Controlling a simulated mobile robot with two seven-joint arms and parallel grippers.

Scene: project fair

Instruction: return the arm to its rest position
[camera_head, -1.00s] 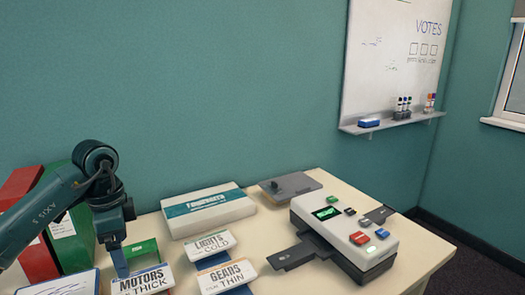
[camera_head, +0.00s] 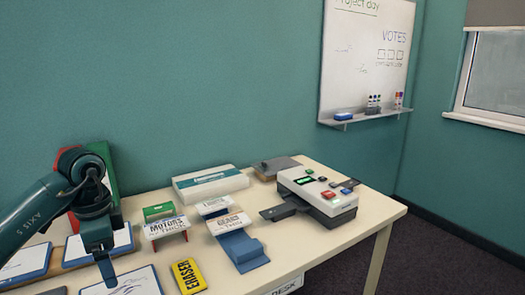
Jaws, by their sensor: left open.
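My left arm comes in from the left edge, teal and dark. Its left gripper (camera_head: 107,272) points down over the front left of the table, above or beside a white sheet with pen marks (camera_head: 130,284). The gripper is open, and I see nothing held in it. Its fingers are seen nearly edge-on. My right gripper is not in view.
Folders stand behind my arm. The table's right front is clear.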

